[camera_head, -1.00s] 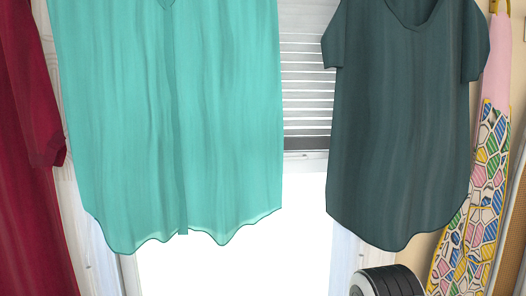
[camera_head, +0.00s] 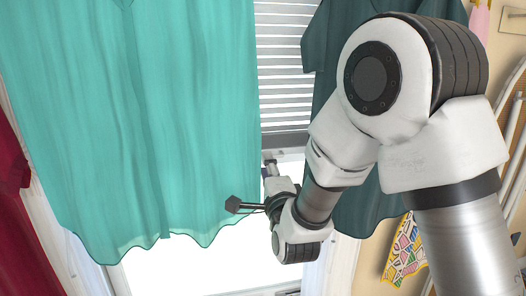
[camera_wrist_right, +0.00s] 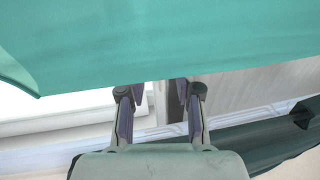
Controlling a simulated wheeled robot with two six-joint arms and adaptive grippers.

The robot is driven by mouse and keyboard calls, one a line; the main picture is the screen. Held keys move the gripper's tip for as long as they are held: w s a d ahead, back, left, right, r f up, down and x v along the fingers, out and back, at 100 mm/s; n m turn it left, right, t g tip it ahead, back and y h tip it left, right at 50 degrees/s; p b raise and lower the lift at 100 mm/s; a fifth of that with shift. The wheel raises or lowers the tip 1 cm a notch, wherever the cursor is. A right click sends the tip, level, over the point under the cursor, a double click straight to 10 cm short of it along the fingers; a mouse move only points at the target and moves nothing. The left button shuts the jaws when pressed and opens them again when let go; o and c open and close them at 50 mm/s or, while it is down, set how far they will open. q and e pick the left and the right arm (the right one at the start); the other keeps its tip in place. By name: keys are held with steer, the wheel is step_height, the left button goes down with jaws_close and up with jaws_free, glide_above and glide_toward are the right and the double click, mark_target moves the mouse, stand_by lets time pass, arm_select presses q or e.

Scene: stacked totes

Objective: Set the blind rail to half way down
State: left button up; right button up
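A slatted blind (camera_head: 284,70) shows in the gap between two hanging garments in the head view. Its blind rail (camera_head: 287,149) lies level at the lower end of the slats, above the bright opening. The garments hide both its ends. My right gripper (camera_head: 269,163) has its tip at the rail's left visible part; whether it touches, I cannot tell. In the right wrist view the gripper (camera_wrist_right: 155,94) has its two fingers apart with nothing clearly between them. The rail is not clearly made out there. My left gripper is not in view.
A teal garment (camera_head: 130,120) hangs left of the blind, close over the fingers in the right wrist view (camera_wrist_right: 170,40). A dark green garment (camera_head: 325,45) hangs right, partly behind my right arm. A red garment (camera_head: 18,220) is far left. The window opening (camera_head: 180,265) below is clear.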

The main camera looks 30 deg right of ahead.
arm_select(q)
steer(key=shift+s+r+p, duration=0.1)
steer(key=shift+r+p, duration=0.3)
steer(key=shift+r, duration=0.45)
arm_select(e)
steer(key=x, duration=0.2)
steer(key=shift+w+d+r, duration=0.15)
steer(key=shift+w, duration=0.2)
jaws_close()
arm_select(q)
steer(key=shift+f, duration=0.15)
